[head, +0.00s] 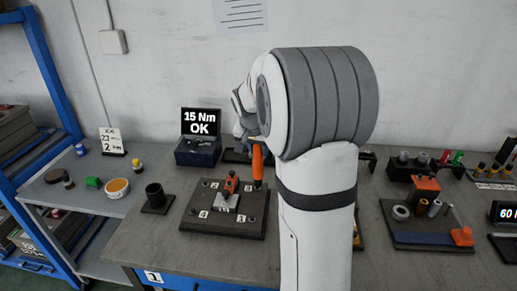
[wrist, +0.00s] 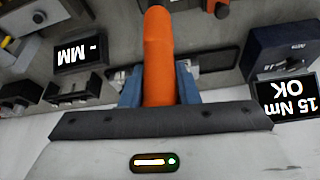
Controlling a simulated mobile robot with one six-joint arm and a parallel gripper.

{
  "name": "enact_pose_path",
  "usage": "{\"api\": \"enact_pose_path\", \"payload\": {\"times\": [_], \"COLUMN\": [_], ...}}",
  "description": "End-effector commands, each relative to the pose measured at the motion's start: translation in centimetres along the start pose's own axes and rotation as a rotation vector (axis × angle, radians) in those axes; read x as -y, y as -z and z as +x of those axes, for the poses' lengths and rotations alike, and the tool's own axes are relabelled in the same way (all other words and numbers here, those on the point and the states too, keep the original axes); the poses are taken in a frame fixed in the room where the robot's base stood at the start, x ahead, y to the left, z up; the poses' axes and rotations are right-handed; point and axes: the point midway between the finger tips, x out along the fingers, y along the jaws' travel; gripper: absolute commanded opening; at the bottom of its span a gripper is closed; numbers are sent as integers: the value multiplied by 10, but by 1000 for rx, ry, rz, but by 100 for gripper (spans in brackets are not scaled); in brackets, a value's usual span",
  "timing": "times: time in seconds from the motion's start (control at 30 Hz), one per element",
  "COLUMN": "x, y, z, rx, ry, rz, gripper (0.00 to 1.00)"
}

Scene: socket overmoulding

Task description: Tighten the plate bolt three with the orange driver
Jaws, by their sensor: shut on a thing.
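The orange driver (head: 258,162) stands upright above the back right corner of the dark plate (head: 212,229). Its lower end is close to that corner; I cannot tell whether it touches a bolt. The plate has small numbered labels near its corners; 4 and 1 seem to mark the front ones, and the back ones are hard to read. My gripper (wrist: 159,88) is shut on the orange driver handle (wrist: 158,55), with a blue finger on each side. In the head view my arm hides most of the gripper. An orange-handled clamp (head: 230,185) sits mid-plate.
A display box (head: 201,122) reading 15 Nm OK stands behind the plate. A black cup (head: 156,197) stands left of it. A dark fixture board (head: 408,236) with orange parts lies right of my arm. A blue rack (head: 46,65) is at the far left.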

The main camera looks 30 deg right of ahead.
Motion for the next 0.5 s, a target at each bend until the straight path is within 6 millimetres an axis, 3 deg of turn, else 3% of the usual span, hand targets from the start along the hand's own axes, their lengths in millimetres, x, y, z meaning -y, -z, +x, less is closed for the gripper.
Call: {"api": "enact_pose_path", "payload": {"times": [0.5], "x": [0], "y": [-2], "z": [6], "rx": [-2], "ry": [1], "rz": [0], "gripper": [0]}}
